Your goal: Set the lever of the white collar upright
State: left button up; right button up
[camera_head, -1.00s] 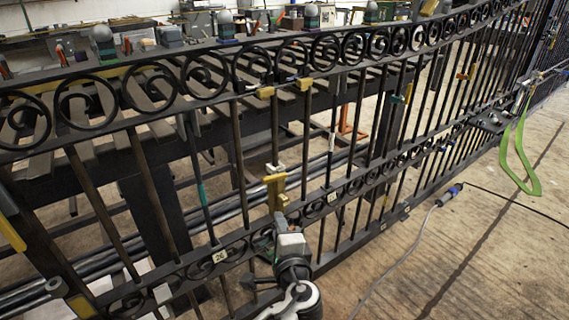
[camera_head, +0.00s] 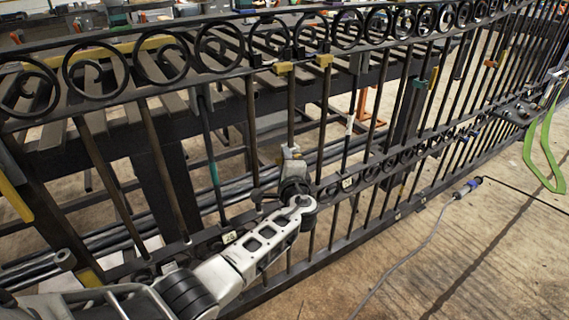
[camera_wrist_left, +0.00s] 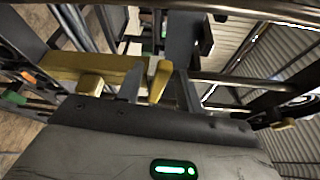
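The white collar (camera_head: 291,151) sits on an upright bar of the black gate, near the middle of the head view. It is small there, and the tilt of its lever cannot be made out. My left gripper (camera_head: 294,172) is right below the collar and covers the bar there. In the left wrist view, a yellow bar (camera_wrist_left: 90,66) and a tapered yellow piece (camera_wrist_left: 160,80) lie just beyond the gripper's dark front edge. The white collar cannot be picked out in that view. My right gripper is out of view.
Yellow blocks (camera_head: 284,67) sit on gate bars above. A teal collar (camera_head: 420,84) is farther right. A green strap (camera_head: 540,150) hangs at the right. A slatted bench stands behind the gate.

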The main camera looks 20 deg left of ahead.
pick_arm(q)
jog(key=shift+w+a, duration=0.25)
jog(key=shift+w, duration=0.15)
grip_shut()
